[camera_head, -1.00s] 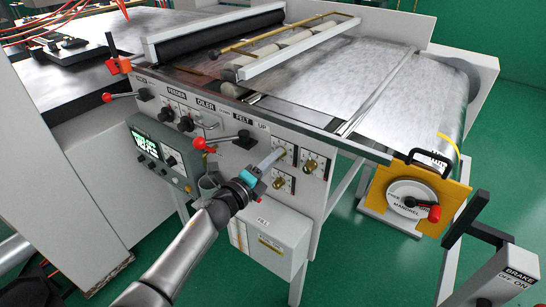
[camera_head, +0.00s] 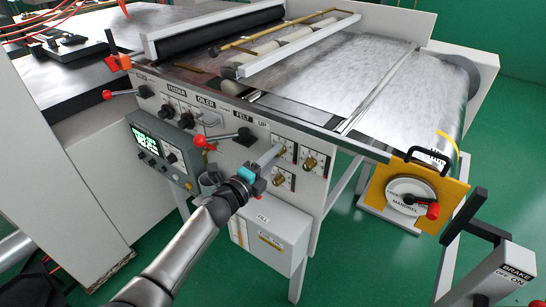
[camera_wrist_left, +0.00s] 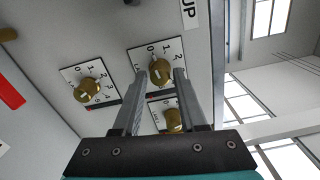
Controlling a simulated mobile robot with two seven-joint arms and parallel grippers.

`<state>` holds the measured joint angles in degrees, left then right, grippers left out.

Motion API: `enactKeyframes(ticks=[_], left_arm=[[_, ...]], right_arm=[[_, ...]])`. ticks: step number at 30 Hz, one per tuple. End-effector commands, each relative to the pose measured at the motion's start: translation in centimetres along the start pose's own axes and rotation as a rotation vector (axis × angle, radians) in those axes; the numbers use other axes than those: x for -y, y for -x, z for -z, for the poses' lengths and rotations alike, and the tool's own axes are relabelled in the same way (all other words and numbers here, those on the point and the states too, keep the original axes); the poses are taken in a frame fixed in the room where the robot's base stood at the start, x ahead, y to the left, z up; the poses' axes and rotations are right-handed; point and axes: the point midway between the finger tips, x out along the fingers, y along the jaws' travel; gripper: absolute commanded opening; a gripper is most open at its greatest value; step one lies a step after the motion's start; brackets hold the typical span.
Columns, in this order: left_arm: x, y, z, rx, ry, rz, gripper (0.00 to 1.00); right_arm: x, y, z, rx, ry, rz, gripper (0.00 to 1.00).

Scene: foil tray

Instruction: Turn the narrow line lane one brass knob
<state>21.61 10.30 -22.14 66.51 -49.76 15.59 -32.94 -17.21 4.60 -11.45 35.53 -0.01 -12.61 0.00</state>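Several brass knobs on small white numbered dials sit on the grey front panel. The upper left knob (camera_head: 281,151), close to the "UP" label, shows between my left fingertips in the left wrist view (camera_wrist_left: 160,72). A second brass knob (camera_head: 310,163) is to its right, and it also shows in the left wrist view (camera_wrist_left: 86,90). A third knob (camera_head: 279,180) sits below, also seen in the left wrist view (camera_wrist_left: 173,120). My left gripper (camera_head: 273,154) is open, its fingers either side of the first knob; contact cannot be told. Lane names are unreadable. My right gripper is out of view.
A red-balled lever (camera_head: 199,142) projects from the panel left of my gripper. A white FILL box (camera_head: 270,240) hangs below. A yellow mandrel plate (camera_head: 415,195) with a red-handled wheel stands to the right.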

Motion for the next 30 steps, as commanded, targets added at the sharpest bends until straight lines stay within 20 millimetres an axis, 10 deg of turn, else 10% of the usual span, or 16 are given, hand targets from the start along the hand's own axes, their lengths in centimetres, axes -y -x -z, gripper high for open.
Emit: enactKeyframes(ticks=[5, 17, 30], left_arm=[[0.0, 0.0, 0.0, 0.0, -0.001, 0.0, 0.63], [0.0, 0.8, -0.1, 0.001, -0.002, -0.001, 0.64], [0.0, 8.3, 0.0, 0.0, -0.002, -0.002, 0.64]], right_arm=[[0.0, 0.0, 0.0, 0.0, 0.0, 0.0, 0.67], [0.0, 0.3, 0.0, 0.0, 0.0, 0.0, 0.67], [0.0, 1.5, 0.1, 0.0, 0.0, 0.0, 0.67]])
